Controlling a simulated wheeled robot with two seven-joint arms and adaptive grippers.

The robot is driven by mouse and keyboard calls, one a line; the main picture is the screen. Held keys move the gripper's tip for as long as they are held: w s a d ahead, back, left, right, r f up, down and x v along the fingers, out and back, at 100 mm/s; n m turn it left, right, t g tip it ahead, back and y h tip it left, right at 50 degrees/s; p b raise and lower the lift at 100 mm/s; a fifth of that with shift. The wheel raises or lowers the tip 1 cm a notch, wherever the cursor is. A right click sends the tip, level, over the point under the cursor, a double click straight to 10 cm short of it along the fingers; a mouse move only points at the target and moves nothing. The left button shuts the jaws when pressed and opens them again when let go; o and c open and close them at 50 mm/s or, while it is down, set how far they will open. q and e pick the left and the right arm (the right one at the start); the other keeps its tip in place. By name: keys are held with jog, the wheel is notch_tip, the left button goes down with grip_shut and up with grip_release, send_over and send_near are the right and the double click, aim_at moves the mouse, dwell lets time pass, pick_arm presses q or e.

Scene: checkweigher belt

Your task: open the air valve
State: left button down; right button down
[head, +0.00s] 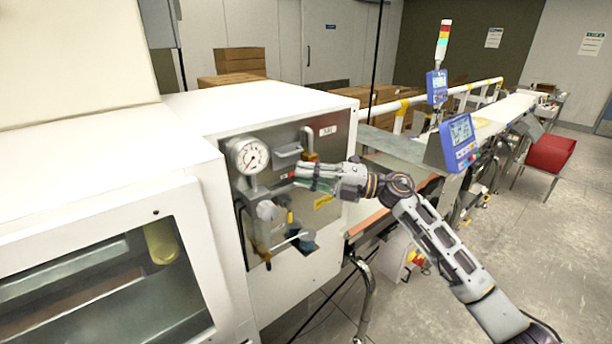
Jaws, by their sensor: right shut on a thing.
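The air panel (334,150) is a metal plate set in the side of the white machine, with a small label at its top right. My right gripper (305,177) reaches in from the right and is shut at the panel, on what looks like the air valve's handle (291,175). Only a small red end of it shows beside the fingertips; the fingers hide the rest, so I cannot tell its angle. A bent pipe with a brass fitting (309,157) rises just above the gripper. My left gripper is not in view.
A round pressure gauge (251,156) sits left of the gripper. Pipes and a clear bowl (266,211) are below it, near a yellow label (324,202). The conveyor (400,150) with blue display units (460,140) runs to the right. Open floor lies at the lower right.

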jog(key=shift+r+m+t+y, duration=0.25)
jog(key=shift+m+y, duration=0.15)
jog(key=shift+m, duration=0.25)
jog(key=shift+r+m+t+y, duration=0.25)
jog(key=shift+m+y, duration=0.15)
jog(key=shift+m, duration=0.25)
jog(key=c, duration=1.4)
grip_release()
jog(key=shift+c, duration=0.2)
jog(key=shift+f+n, duration=0.1)
jog(key=shift+n, duration=0.3)
